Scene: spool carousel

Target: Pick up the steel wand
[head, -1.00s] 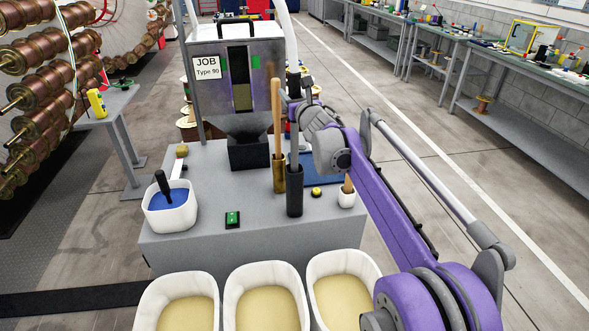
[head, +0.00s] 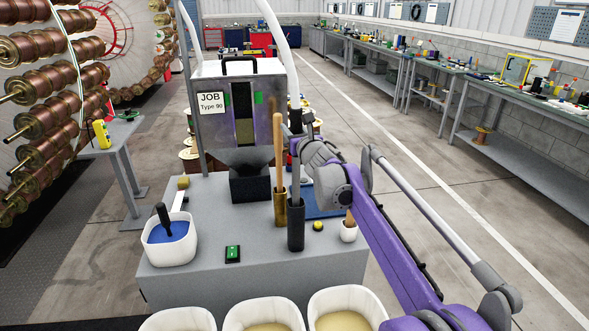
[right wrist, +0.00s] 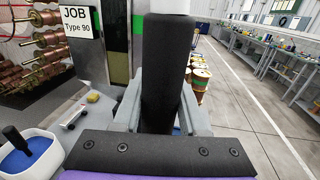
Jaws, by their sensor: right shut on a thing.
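The steel wand (head: 295,185) is a grey rod standing upright, its lower end inside a black tubular holder (head: 296,228) on the grey bench. My right gripper (head: 298,133) is at the wand's upper part, above the holder. In the right wrist view the jaws (right wrist: 161,112) are shut on a thick black grip (right wrist: 168,65), which looks like the wand's handle, with a pale end at the top edge. The wand's lower tip is hidden in the holder. My left gripper is not in view.
A wooden stick (head: 278,150) stands in a brass holder (head: 280,207) just left of the wand. Behind is the JOB machine (head: 215,120) with a black chute. A white tub of blue material (head: 170,245), a green switch (head: 232,254) and a white cup (head: 349,233) are on the bench.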

